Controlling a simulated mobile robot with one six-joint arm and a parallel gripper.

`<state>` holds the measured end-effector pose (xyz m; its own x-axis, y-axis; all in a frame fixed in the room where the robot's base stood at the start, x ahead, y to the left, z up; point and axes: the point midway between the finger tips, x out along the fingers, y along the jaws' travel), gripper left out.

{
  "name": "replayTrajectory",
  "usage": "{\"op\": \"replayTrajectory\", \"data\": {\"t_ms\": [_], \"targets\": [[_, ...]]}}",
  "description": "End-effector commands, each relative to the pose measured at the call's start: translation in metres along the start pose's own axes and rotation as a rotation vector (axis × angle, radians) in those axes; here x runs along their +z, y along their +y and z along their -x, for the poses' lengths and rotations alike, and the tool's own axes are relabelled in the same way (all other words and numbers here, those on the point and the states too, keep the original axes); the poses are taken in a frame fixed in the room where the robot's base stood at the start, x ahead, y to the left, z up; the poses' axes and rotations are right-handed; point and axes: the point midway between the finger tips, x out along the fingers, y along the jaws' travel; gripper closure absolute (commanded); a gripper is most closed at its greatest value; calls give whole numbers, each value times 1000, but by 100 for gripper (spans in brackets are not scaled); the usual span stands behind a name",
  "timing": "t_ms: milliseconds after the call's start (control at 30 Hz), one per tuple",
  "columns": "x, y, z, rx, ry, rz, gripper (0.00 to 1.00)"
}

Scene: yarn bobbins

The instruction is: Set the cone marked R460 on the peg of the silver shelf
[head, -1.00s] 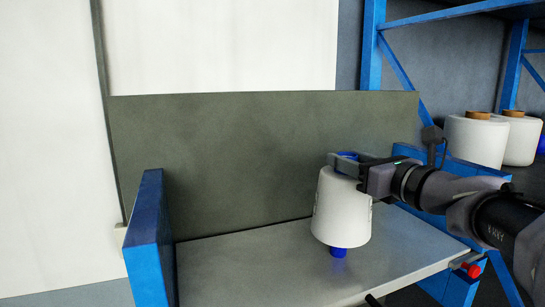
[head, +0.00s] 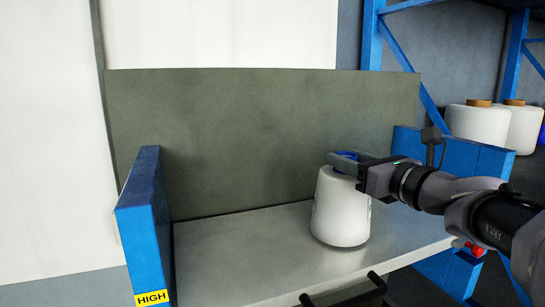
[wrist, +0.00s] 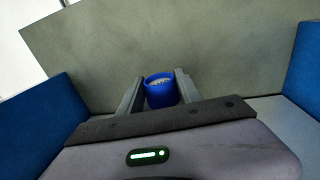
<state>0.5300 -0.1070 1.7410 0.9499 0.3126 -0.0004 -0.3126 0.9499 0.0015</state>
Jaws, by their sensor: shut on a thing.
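A white yarn cone (head: 340,208) is upright over the silver shelf (head: 240,245), its lower edge at or just above the surface. A dark mark shows at its right edge, but I cannot read it. My gripper (head: 346,161) is shut on the blue tube top of the cone. In the wrist view the blue tube end (wrist: 160,92) sits between the two fingers. The peg is not visible; the cone would hide it. I cannot tell whether the cone rests on the shelf.
A grey-green back panel (head: 260,140) stands behind the shelf. Blue side posts (head: 147,225) bound it left and right, the left one labelled HIGH. A black handle (head: 345,292) is at the front. Other white cones (head: 477,124) stand on a rack at right. The shelf's left side is clear.

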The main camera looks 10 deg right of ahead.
Motion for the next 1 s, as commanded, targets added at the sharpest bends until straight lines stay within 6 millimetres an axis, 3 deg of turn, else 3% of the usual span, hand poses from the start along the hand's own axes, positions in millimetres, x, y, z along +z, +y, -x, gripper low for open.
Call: {"op": "replayTrajectory", "data": {"t_ms": [300, 333, 433, 767, 867, 1000], "targets": [[-5, 0, 0, 0, -2, 0, 100], [-5, 0, 0, 0, -2, 0, 55], [-4, 0, 0, 0, -2, 0, 35], [-6, 0, 2, -1, 1, 0, 33], [-6, -1, 14, -3, 0, 1, 33], [-7, -2, 52, -7, -1, 3, 33]]}}
